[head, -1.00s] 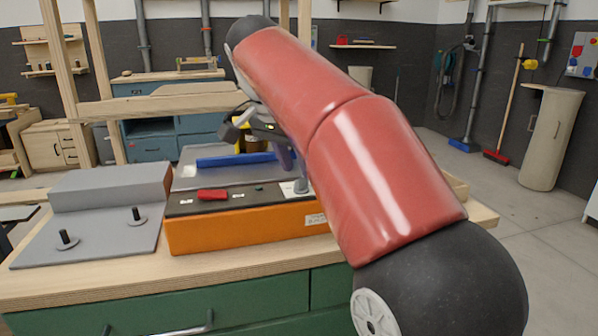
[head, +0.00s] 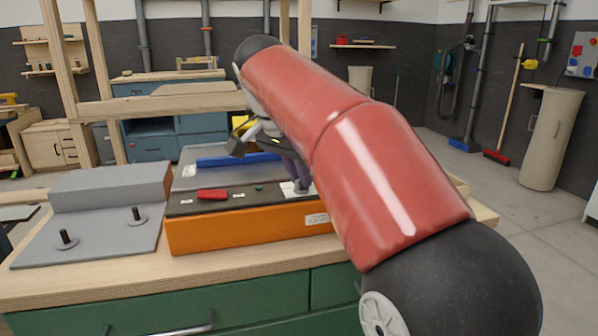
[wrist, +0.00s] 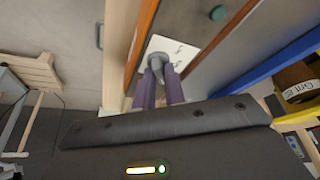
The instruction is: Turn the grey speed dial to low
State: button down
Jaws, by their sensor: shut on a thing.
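The grey speed dial (wrist: 156,64) stands on a white label plate (wrist: 175,50) with small dark marks, too small to read. My gripper (wrist: 160,75) has its two purple fingers at the dial, one on each side, shut on it. In the head view the dial (head: 302,188) sits at the right end of the dark panel of an orange machine (head: 235,232). My gripper (head: 299,181) comes down on it from above, and my red arm hides part of the machine's right side. I cannot tell which setting the dial points to.
The machine's panel also has a red switch (head: 212,195) and a green button (head: 259,187). A blue bar (head: 238,159) lies behind the panel. A grey fixture with two black pegs (head: 100,215) stands to the left.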

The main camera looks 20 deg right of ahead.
jog(key=shift+n+t, duration=0.3)
jog(key=shift+n, duration=0.5)
jog(key=shift+s+d+n+t+y, duration=0.15)
jog(key=shift+n+y, duration=0.25)
jog(key=shift+n, duration=0.5)
jog(key=shift+w+n+t+y, duration=0.1)
jog(key=shift+n+t+y, duration=0.25)
jog(key=shift+n, duration=0.55)
jog(key=shift+d+n+y, duration=0.1)
jog(key=shift+n+y, duration=0.85)
jog(key=shift+n, duration=1.45)
jog(key=shift+d+n+y, duration=0.1)
jog(key=shift+n+y, duration=0.4)
jog(key=shift+n, duration=0.8)
jog(key=shift+d+n+y, duration=0.1)
jog(key=shift+n+y, duration=0.4)
jog(key=shift+n, duration=0.8)
jog(key=shift+n+y, duration=0.3)
jog(key=shift+n, duration=0.5)
jog(key=shift+n+g+y, duration=0.5)
jog(key=shift+n+y, duration=0.1)
jog(key=shift+n, duration=1.1)
jog(key=c, duration=1.5)
grip_release()
jog(key=shift+r, duration=0.1)
